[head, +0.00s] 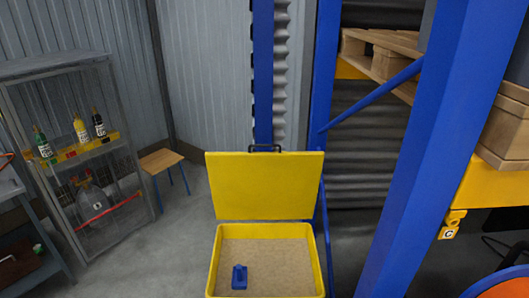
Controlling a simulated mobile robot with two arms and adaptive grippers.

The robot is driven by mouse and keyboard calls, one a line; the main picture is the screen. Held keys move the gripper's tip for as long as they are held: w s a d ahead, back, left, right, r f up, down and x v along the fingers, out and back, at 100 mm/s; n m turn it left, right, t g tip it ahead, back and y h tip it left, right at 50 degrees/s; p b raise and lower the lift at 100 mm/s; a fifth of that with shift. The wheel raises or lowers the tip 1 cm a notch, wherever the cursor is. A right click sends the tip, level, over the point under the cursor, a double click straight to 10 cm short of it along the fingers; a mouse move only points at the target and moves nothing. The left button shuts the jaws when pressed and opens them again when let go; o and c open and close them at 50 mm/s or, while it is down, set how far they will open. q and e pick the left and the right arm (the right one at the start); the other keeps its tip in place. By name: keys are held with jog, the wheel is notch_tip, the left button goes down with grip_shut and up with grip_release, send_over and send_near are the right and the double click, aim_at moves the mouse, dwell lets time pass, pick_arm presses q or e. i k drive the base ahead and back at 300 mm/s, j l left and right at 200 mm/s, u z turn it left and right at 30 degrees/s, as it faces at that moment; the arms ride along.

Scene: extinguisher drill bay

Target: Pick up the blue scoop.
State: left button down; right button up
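The blue scoop (239,277) lies on the sand (277,258) inside a yellow bin (316,262), toward its near left side. The bin's yellow lid (265,186) stands open at the back, with a dark handle on its top edge. Neither of my grippers shows in the head view.
A blue upright post (416,150) of a rack rises close on the right of the bin. A metal shelf (85,150) with several bottles stands at the left. A small wooden stool (161,160) is behind it. Grey floor (185,235) is clear left of the bin.

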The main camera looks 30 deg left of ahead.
aim_at(239, 279)
jog(key=u, duration=1.25)
jog(key=z, duration=2.8)
jog(key=k+j+z, duration=0.35)
jog(key=k+z, duration=0.2)
